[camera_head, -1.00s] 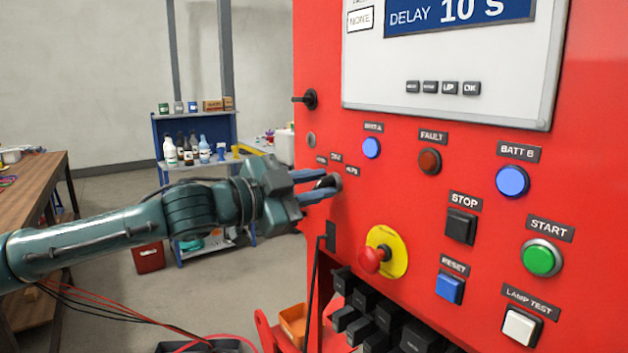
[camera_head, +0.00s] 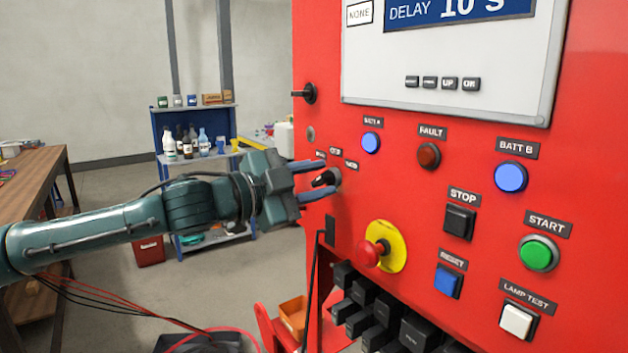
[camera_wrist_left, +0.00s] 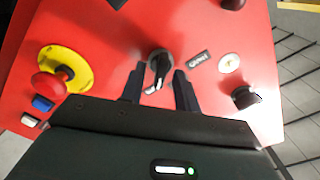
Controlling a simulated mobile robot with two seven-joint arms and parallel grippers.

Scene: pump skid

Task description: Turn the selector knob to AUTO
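The selector knob (camera_head: 325,178) is a black handle on a round base, on the left side of the red panel. Small labels (camera_head: 335,151) sit above it, too small to read. My left gripper (camera_head: 318,177) is at the knob, with one finger above it and one below. In the left wrist view the knob (camera_wrist_left: 159,66) shows between the two fingertips (camera_wrist_left: 158,84), with a gap on each side, so the gripper is open around it. A pale mark on the knob points toward the gripper there. I cannot tell which label it indicates. My right gripper is not in view.
A red mushroom button on a yellow disc (camera_head: 397,243) sits below right of the knob. A black lever (camera_head: 307,93) sticks out above it. Black terminals (camera_head: 375,310) and a hanging black cable (camera_head: 314,275) are below.

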